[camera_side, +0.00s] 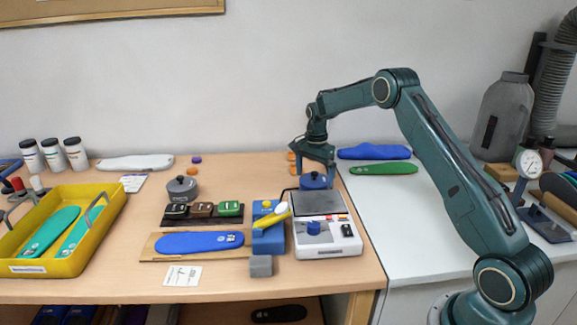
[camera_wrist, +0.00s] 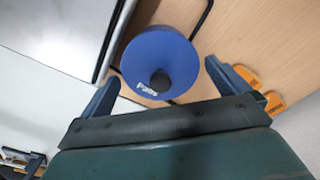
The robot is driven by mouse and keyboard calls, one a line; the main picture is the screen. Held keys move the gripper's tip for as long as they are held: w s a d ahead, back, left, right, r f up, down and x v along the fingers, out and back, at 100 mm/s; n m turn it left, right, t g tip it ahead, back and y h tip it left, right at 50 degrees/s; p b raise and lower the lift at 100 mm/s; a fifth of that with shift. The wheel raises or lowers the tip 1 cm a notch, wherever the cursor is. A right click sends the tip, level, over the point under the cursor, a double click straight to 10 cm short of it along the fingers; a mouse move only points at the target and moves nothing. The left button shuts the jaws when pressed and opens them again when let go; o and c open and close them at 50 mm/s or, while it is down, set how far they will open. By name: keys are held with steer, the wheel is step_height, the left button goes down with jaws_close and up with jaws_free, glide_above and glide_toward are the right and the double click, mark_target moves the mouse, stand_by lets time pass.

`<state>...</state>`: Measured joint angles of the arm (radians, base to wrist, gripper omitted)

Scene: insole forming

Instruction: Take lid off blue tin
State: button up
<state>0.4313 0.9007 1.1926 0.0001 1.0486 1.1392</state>
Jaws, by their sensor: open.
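A blue round tin (camera_side: 315,182) stands at the back of the white weighing scale, beneath my gripper (camera_side: 315,170). In the wrist view its round blue lid (camera_wrist: 152,55) has a dark knob in the middle and a pale printed label. My gripper is open in the wrist view (camera_wrist: 163,78), with one finger to each side of the lid's near edge and nothing held. I cannot tell whether the fingers touch the tin.
The white scale (camera_side: 327,245) carries a small blue piece (camera_side: 313,228) on its front. A blue block (camera_side: 268,235) with a yellow tool stands to its left. Blue and green insoles (camera_side: 384,169) lie at right.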

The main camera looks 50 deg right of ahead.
mark_target(315, 172)
stand_by(0.4)
steer(key=c, duration=0.7)
steer(key=shift+c, duration=0.2)
steer(key=shift+r, duration=0.2)
step_height(315, 172, up, 20)
steer(key=shift+f, duration=0.15)
stand_by(0.5)
